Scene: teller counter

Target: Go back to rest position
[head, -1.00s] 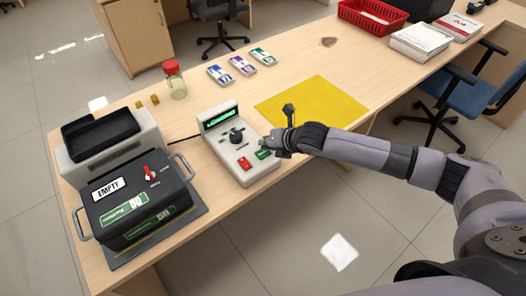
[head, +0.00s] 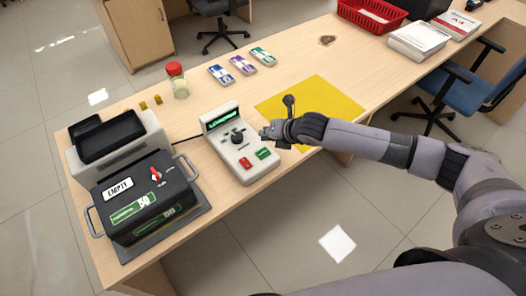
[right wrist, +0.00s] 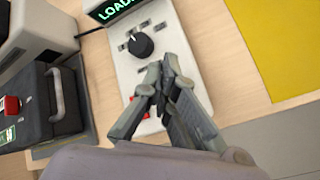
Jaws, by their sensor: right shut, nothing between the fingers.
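My right gripper (head: 268,131) is shut and empty. It hovers over the right edge of the white control panel (head: 219,142), between its black knob (head: 237,137) and the yellow mat. The panel also has a lit green display, a red button (head: 245,163) and a green button (head: 263,153). In the right wrist view, the shut fingers (right wrist: 163,78) are in front of the panel's lower part and partly hide the red button. The knob (right wrist: 140,44) shows beyond the fingertips. My left gripper is out of view.
A black cash box (head: 150,190) marked EMPTY and a grey machine with a black tray (head: 110,138) stand at the left. A red-lidded jar (head: 177,84) and several banded note bundles (head: 242,65) lie behind. The yellow mat (head: 325,100) is bare.

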